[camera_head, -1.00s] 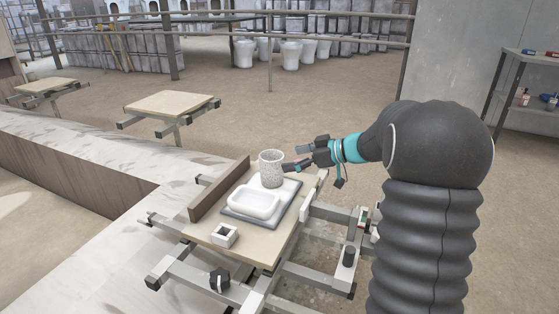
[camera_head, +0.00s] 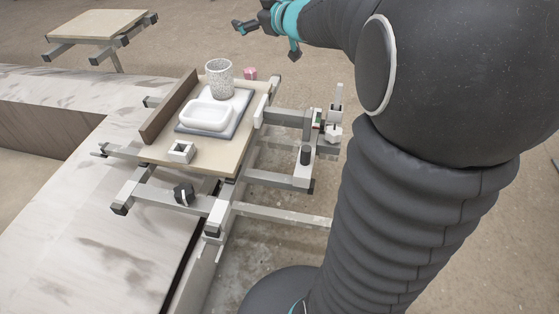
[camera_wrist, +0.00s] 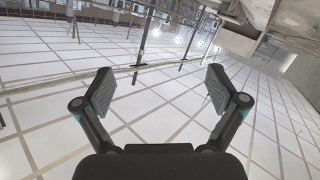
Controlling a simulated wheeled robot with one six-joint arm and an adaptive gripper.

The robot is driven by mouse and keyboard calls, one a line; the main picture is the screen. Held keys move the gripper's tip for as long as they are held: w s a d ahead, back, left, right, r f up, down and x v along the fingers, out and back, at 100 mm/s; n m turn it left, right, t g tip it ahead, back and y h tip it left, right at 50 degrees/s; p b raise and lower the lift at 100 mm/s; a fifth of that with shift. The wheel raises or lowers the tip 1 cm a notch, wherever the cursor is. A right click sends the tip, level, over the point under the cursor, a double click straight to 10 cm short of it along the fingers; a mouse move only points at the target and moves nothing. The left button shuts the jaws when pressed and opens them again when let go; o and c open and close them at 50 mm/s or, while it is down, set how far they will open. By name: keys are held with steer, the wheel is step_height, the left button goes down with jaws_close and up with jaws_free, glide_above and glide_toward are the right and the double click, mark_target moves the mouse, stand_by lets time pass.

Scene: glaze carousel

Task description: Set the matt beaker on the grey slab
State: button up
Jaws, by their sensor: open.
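The speckled grey-white beaker (camera_head: 219,78) stands upright on the back part of the grey slab (camera_head: 238,115), behind a white shallow dish (camera_head: 205,114) on the same slab. Its foot is partly hidden by the dish, so I cannot tell whether the two touch. My gripper (camera_head: 240,26) is above and beyond the beaker in the head view, apart from it. In the wrist view my gripper (camera_wrist: 160,92) has its two fingers spread wide with nothing between them; the beaker and slab do not show there.
The slab lies on a pale board (camera_head: 222,157) with a brown upright strip (camera_head: 170,106) on its left. A small white square pot (camera_head: 181,152) sits at the front, a pink block (camera_head: 250,73) at the back. Another pale table (camera_head: 98,24) stands at upper left.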

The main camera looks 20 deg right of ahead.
steer(key=s+d+f+m+g+h, duration=0.15)
steer(key=s+m+h, duration=0.5)
steer(key=s, duration=0.65)
steer(key=s+a+f+g+y, duration=0.1)
steer(key=s+a+f+g, duration=0.1)
steer(key=s, duration=0.5)
steer(key=s+a+f+g+y, duration=0.1)
steer(key=s+a+f+g, duration=0.2)
steer(key=s+a+f, duration=0.2)
steer(key=s+a+f+g+y, duration=0.1)
steer(key=s+a+f+g, duration=0.2)
steer(key=s+f, duration=0.3)
steer(key=s, duration=0.4)
steer(key=shift+a, duration=0.15)
